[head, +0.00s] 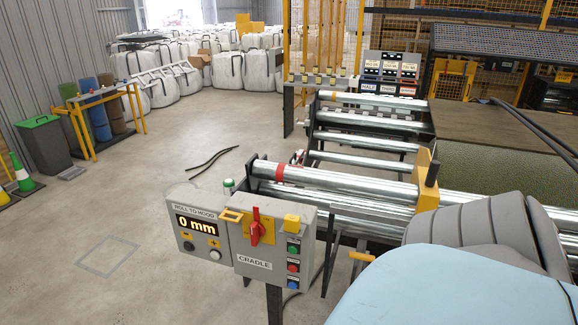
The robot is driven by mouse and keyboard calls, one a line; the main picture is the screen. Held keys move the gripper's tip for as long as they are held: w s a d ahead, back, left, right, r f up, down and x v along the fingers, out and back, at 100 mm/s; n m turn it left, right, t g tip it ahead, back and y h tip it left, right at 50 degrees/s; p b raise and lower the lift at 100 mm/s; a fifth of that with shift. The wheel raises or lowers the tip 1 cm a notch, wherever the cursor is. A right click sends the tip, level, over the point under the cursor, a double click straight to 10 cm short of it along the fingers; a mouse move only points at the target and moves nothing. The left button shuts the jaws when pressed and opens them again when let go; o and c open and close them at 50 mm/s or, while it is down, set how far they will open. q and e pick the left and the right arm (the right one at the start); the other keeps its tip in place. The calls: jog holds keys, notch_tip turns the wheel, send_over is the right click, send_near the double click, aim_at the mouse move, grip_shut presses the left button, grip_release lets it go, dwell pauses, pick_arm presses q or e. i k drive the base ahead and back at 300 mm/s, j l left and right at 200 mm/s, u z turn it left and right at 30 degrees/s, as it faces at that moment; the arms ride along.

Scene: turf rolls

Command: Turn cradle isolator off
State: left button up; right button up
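The cradle isolator is a red rotary handle (256,227) on the front of a grey control box labelled CRADLE (254,262). The handle stands about upright; no on or off marking is readable. A yellow tab (292,222) sits to its right and a yellow looped piece (231,215) to its left. A "ROLL TO HOOD" display (196,225) on the left reads 0 mm. Neither of my grippers shows.
Steel rollers (340,180) with a yellow bracket (427,180) lie behind the box. A large grey and light blue shape fills the lower right and hides part of the machine. A black cable (212,161) lies on the floor.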

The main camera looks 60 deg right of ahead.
aim_at(256, 230)
jog(key=z, duration=1.55)
jog(key=i+j+z, duration=0.15)
jog(key=j, duration=0.55)
jog(key=i+j+z, duration=0.1)
jog(key=j, duration=0.6)
jog(key=i+j+z, duration=0.15)
jog(key=j, duration=0.6)
jog(key=k+l, duration=0.05)
